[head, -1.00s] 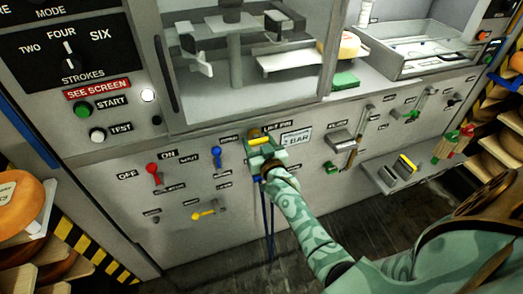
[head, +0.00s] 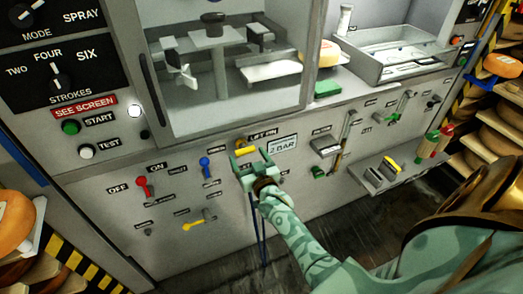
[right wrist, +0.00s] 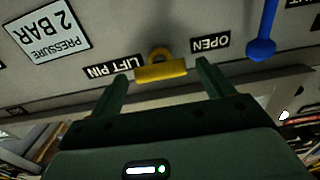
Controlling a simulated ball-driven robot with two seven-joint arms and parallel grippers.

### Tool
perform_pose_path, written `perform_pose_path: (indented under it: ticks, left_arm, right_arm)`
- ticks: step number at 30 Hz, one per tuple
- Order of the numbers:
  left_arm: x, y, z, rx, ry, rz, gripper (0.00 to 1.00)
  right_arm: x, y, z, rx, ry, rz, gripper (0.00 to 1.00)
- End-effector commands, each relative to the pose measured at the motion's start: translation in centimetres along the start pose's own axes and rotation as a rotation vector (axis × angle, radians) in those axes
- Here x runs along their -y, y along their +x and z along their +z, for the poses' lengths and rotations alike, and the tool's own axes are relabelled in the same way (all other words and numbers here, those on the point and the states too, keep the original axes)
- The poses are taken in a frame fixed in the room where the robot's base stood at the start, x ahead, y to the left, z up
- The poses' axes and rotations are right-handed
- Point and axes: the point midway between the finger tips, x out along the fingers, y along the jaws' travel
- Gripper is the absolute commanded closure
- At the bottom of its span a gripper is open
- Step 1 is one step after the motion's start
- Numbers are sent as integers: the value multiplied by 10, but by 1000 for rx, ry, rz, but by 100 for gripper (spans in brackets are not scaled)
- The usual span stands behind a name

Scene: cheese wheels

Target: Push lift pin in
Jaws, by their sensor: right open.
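The lift pin (head: 246,151) is a yellow bar handle on the grey machine panel, beside the "LIFT PIN" label. In the right wrist view the yellow bar (right wrist: 161,72) stands out in front of a round yellow collar on the panel. My right gripper (head: 252,157) is open and empty, facing the panel. Its two green fingers show on either side of the bar, with a gap at each end. I cannot tell whether the fingertips reach past the bar. My left gripper is not in view.
A blue lever (head: 205,166) and a red lever (head: 144,187) are left of the pin. A yellow lever (head: 197,222) is lower left. A "2 BAR" pressure plate (head: 283,147) is right of it. A small shelf (head: 372,182) juts out farther right.

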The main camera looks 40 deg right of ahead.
Motion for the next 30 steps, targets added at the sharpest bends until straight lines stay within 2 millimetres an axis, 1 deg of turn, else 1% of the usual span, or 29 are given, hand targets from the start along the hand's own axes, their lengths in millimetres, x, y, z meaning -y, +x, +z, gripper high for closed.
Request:
perform_pose_path:
  ticks: [1, 3, 9, 13, 15, 18, 30]
  left_arm:
    - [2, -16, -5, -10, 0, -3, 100]
    - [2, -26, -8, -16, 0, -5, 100]
    - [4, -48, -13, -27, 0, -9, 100]
    - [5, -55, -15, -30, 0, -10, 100]
    - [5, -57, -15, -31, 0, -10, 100]
    - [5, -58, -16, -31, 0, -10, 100]
    - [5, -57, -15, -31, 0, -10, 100]
  right_arm:
    - [0, -15, -9, 0, 1, -1, 20]
    - [0, -35, -9, 0, 0, -1, 20]
    - [0, -86, -6, 0, 1, 0, 20]
    - [0, -109, -4, 0, -1, 0, 20]
    - [0, -117, -3, -1, 0, 0, 20]
    - [0, -122, -2, -1, 0, 0, 20]
    - [0, -124, -1, -1, 0, 0, 20]
